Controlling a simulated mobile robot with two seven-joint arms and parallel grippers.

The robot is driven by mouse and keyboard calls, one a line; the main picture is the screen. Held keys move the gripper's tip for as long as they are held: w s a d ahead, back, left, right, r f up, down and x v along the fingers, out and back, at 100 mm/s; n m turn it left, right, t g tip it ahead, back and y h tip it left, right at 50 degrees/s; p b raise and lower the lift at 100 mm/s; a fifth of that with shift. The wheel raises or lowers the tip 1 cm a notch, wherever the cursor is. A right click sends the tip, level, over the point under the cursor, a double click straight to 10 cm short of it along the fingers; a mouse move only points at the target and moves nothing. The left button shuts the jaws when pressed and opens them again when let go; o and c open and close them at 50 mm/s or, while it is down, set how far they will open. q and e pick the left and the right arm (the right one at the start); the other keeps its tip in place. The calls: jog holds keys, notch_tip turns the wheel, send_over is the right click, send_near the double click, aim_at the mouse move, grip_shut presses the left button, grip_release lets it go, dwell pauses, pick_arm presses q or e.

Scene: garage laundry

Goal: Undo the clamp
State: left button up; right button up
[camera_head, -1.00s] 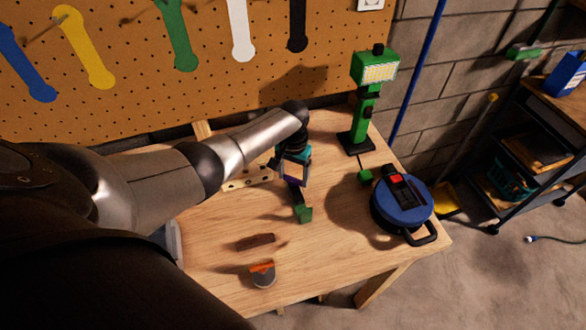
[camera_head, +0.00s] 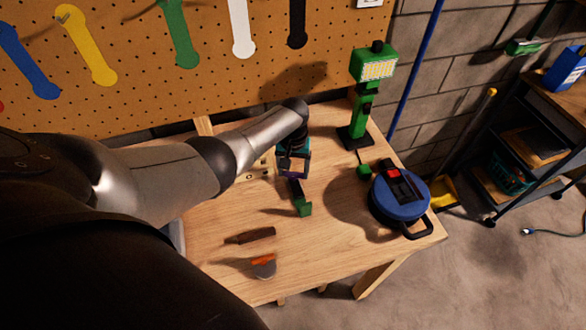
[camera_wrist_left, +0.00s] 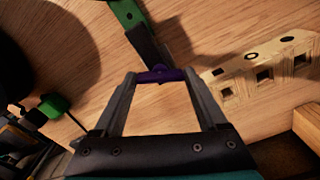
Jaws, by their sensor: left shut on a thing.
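The clamp lies on the wooden workbench (camera_head: 230,275). Its green end (camera_head: 304,208) and dark bar (camera_head: 296,189) show in the head view. In the left wrist view the green end (camera_wrist_left: 127,13) is at the top, with the dark bar (camera_wrist_left: 148,45) running down towards my fingers. My left gripper (camera_head: 293,168) is over the rear end of the clamp. Its fingers (camera_wrist_left: 160,78) are shut on a purple part (camera_wrist_left: 161,75) at the end of the bar. The gripper hides the clamp's far end in the head view. My right gripper is out of view.
A pale wooden piece with holes (camera_wrist_left: 265,72) lies close beside the gripper. A green work lamp (camera_head: 360,115) stands behind, and a blue round case (camera_head: 403,205) sits at right. A brown piece (camera_head: 252,236) and an orange-and-grey tool (camera_head: 263,267) lie in front.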

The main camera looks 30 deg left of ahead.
aim_at(293, 172)
pick_arm(q)
jog(key=shift+s+d+f, duration=0.15)
jog(key=shift+s+f, duration=0.05)
jog(key=shift+f, duration=0.05)
jog(key=o, duration=1.3)
jog(key=shift+w, duration=0.2)
jog(key=shift+r, duration=0.15)
jog(key=shift+r, duration=0.1)
notch_tip(293, 172, up, 6)
jog(key=shift+f+p, duration=0.25)
jog(key=shift+p, duration=0.95)
notch_tip(293, 172, up, 10)
jog(key=shift+f, duration=0.25)
